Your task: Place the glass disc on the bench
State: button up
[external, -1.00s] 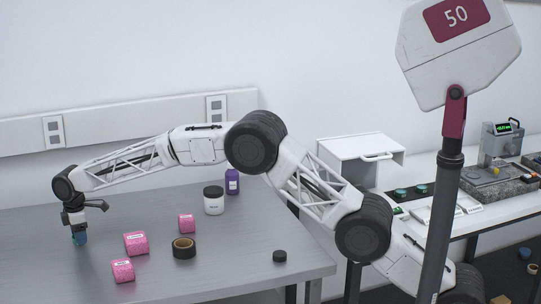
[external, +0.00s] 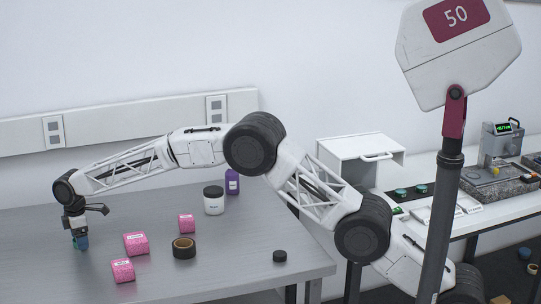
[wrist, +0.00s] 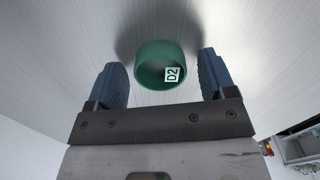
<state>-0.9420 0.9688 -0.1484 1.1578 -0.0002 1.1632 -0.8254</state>
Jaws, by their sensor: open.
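My gripper (wrist: 164,76) is open, with one blue finger on each side of the disc and a visible gap to each. In the external view my gripper (external: 80,243) points down at the far left of the grey bench (external: 225,270). The disc is hard to make out there among the blue fingers.
Pink boxes (external: 136,244), a dark tape roll (external: 184,247), a black puck (external: 280,256), a white jar (external: 213,200) and a purple bottle (external: 232,182) stand on the bench. Teal discs (external: 401,192) sit on a black strip at the right bench.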

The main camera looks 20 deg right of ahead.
jog(key=shift+r, duration=0.15)
notch_tip(320, 180, up, 12)
dwell(0.7)
dwell(0.9)
